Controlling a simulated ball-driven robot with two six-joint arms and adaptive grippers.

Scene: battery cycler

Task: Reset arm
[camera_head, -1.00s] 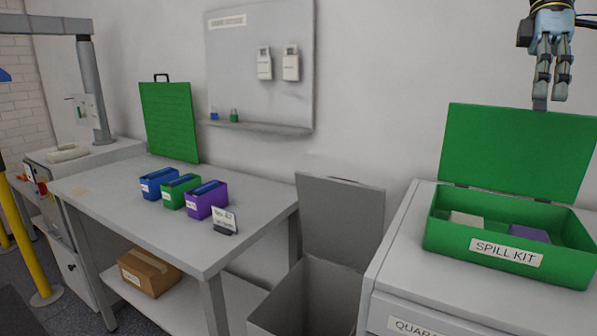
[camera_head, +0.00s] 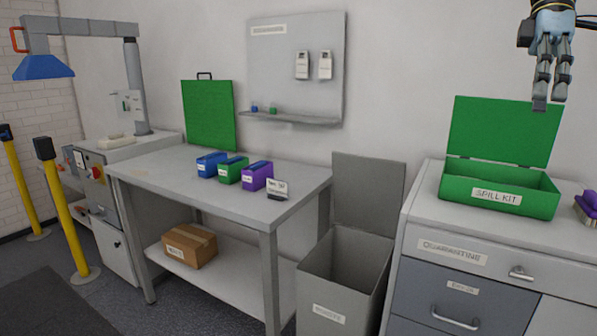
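My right gripper (camera_head: 547,98) hangs at the top right of the head view, pointing down, above and in front of the raised green lid of the spill kit (camera_head: 499,200). Its fingers look close together, but a dark piece sits at the tips and I cannot tell whether they are open, shut or on something. It appears apart from the spill kit. My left gripper is not in view. The spill kit box stands open on the quarantine cabinet (camera_head: 440,252), and its inside is mostly hidden by its front wall.
A grey bin (camera_head: 342,285) with its lid up stands between the cabinet and the table (camera_head: 215,208). Blue (camera_head: 209,165), green (camera_head: 232,170) and purple (camera_head: 256,176) boxes sit on the table. Yellow posts (camera_head: 67,220) stand at the left. A purple-topped brush (camera_head: 588,208) lies at the right edge.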

